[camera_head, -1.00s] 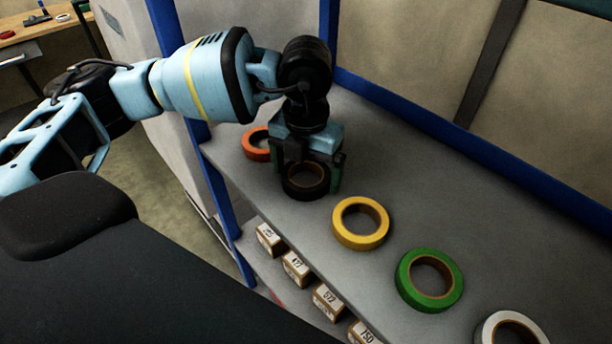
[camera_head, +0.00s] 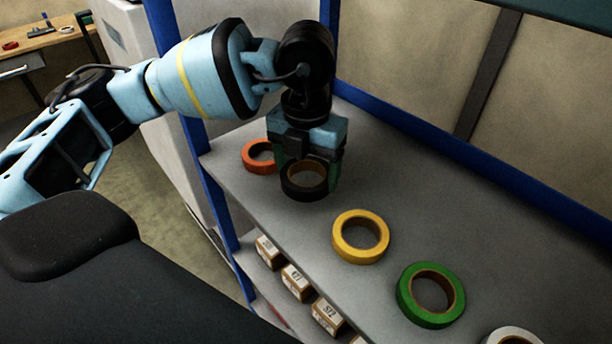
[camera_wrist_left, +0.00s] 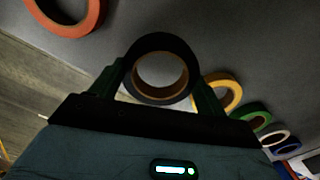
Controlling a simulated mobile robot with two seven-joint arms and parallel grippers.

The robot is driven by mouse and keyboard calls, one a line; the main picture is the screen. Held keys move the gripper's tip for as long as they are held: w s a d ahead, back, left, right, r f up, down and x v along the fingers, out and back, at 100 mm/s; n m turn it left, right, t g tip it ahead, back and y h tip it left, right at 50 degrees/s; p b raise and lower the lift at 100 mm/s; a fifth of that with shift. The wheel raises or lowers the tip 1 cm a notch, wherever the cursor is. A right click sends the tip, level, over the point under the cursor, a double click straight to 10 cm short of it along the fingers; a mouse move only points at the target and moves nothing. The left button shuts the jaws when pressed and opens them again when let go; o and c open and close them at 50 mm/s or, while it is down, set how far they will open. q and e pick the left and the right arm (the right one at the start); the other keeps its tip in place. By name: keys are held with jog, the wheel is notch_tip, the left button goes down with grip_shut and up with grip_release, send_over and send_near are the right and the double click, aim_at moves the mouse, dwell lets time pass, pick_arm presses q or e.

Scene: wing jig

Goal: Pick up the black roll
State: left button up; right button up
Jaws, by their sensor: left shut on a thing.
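The black roll (camera_head: 304,192) is a black tape ring with a brown core, near the left end of the grey shelf. My left gripper (camera_head: 308,175) is shut on it from above, with a finger on either side of the ring. In the left wrist view the black roll (camera_wrist_left: 160,95) sits between the two fingers of the left gripper (camera_wrist_left: 160,88). I cannot tell whether the roll is clear of the shelf or still touching it. My right gripper is not in view.
An orange roll (camera_head: 259,168) lies just left of the gripper. A yellow roll (camera_head: 345,250), a green roll (camera_head: 414,312) and a white roll (camera_head: 515,334) lie in a row to the right. Blue posts frame the shelf (camera_head: 450,240). Labelled boxes (camera_head: 296,280) stand on a lower shelf.

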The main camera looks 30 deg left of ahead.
pick_arm(q)
jog(key=s+d, duration=0.3)
jog(key=s, duration=0.1)
jog(key=s+d, duration=0.3)
jog(key=s, duration=0.1)
jog(key=s+d+r, duration=0.1)
jog(key=s+d, duration=0.2)
jog(key=s, duration=0.1)
jog(key=shift+d+r, duration=0.1)
jog(key=shift+d, duration=0.2)
